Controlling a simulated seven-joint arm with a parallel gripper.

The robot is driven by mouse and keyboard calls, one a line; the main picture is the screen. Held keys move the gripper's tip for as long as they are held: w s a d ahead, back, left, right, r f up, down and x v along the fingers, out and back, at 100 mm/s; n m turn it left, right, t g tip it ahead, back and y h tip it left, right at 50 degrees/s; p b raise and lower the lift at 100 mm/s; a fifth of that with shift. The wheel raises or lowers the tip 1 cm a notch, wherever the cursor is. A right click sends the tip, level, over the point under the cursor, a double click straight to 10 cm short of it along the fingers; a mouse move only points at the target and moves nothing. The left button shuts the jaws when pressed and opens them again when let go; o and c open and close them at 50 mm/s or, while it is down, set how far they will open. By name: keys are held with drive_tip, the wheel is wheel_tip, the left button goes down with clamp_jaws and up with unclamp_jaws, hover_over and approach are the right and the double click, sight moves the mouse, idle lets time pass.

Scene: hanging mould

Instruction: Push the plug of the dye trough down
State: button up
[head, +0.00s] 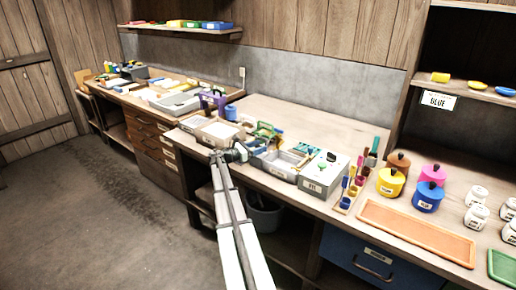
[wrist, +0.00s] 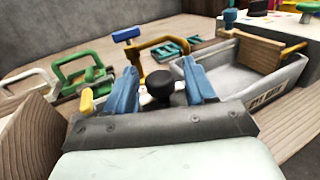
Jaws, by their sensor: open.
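The dye trough appears to be the grey labelled basin (wrist: 240,75) at the right of the wrist view; it also shows in the head view (head: 282,166), right of my gripper. A wooden board (wrist: 262,50) stands in it. I cannot clearly identify the plug. A blue knob on a short stem (wrist: 230,17) stands by the trough's far end. A round black knob (wrist: 160,84) shows between my fingers, not visibly clamped; what it belongs to is hidden. My gripper (wrist: 162,80) has blue fingers spread apart, left of the trough; in the head view it is at the bench's front edge (head: 236,154).
Left of the trough stand a green-handled clamp (wrist: 85,70) and an orange-brown curved handle (wrist: 157,46). Coloured lidded pots (head: 391,182) stand further right. The bench behind is mostly clear.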

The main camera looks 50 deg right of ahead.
drive_tip(key=v, duration=1.3)
drive_tip(key=shift+a, duration=0.25)
drive_tip(key=shift+w, duration=0.15)
drive_tip(key=s+a+f+m+t+y, duration=0.2)
drive_tip(key=a+f+m+y, duration=0.2)
drive_tip(key=f+m, duration=0.3)
drive_tip(key=s+a+f+m+t+y, duration=0.1)
drive_tip(key=a+f+m+t+y, duration=0.15)
drive_tip(key=f+m, duration=0.4)
drive_tip(key=s+a+f+m+y, duration=0.2)
drive_tip(key=s+a+f+y, duration=0.25)
drive_tip(key=a+f, duration=0.6)
drive_tip(key=s+a+f+m+y, duration=0.25)
drive_tip(key=s+a+f, duration=0.25)
drive_tip(key=a+f, duration=0.55)
drive_tip(key=s+a+f+n+g+y, duration=0.1)
drive_tip(key=s+a+f, duration=0.3)
drive_tip(key=s+a, duration=0.5)
drive_tip(key=s+a+f+n+g+y, duration=0.1)
drive_tip(key=s+a+f, duration=0.3)
drive_tip(key=s+a, duration=0.6)
drive_tip(key=s+a+f+n+g+y, duration=0.1)
drive_tip(key=s+a+f, duration=0.3)
drive_tip(key=s+a, duration=0.5)
drive_tip(key=shift+s+a+f+n+g, duration=0.2)
drive_tip(key=shift+s+a+n+g, duration=0.1)
drive_tip(key=shift+s+n+g, duration=0.4)
